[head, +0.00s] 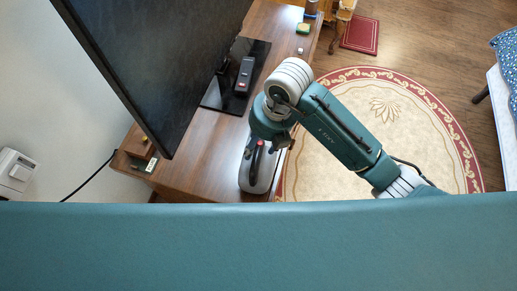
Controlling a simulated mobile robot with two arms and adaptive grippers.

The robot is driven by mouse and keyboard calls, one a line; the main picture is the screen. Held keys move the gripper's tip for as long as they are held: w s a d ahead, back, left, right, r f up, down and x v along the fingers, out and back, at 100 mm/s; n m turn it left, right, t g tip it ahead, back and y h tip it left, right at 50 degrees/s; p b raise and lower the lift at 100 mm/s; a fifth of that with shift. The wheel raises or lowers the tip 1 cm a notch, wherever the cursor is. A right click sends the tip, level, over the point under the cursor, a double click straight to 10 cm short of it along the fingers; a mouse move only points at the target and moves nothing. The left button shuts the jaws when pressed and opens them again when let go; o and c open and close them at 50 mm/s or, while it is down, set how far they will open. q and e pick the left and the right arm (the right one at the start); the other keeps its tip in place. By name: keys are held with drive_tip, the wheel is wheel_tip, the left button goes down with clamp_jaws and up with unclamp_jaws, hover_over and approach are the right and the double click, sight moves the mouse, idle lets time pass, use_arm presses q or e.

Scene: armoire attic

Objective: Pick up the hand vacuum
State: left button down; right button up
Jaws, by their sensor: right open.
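The hand vacuum (259,176) is a grey and dark appliance with a red detail, lying on the wooden cabinet top near its front edge. My right gripper (260,150) is over it, pointing down, at the end of the teal arm that comes in from the right. The fingers are dark and small here and partly hidden by my wrist. They are open; I cannot tell whether they touch the vacuum. The lower end of the vacuum is close to my teal body at the bottom. My left gripper does not show.
A large dark screen (160,60) stands on a black glossy base (225,95) left of my arm. A dark handset (244,75) lies on that base. A yellow-green sponge (303,28) is at the cabinet's far end. A round rug (385,110) covers the floor to the right.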

drive_tip(key=shift+w+a+f, duration=0.1)
drive_tip(key=shift+a+f, duration=0.05)
drive_tip(key=shift+f, duration=0.5)
drive_tip(key=shift+a+f, duration=0.15)
drive_tip(key=shift+f, duration=0.45)
clamp_jaws()
drive_tip(key=shift+w+a+r, duration=0.1)
drive_tip(key=shift+w, duration=0.05)
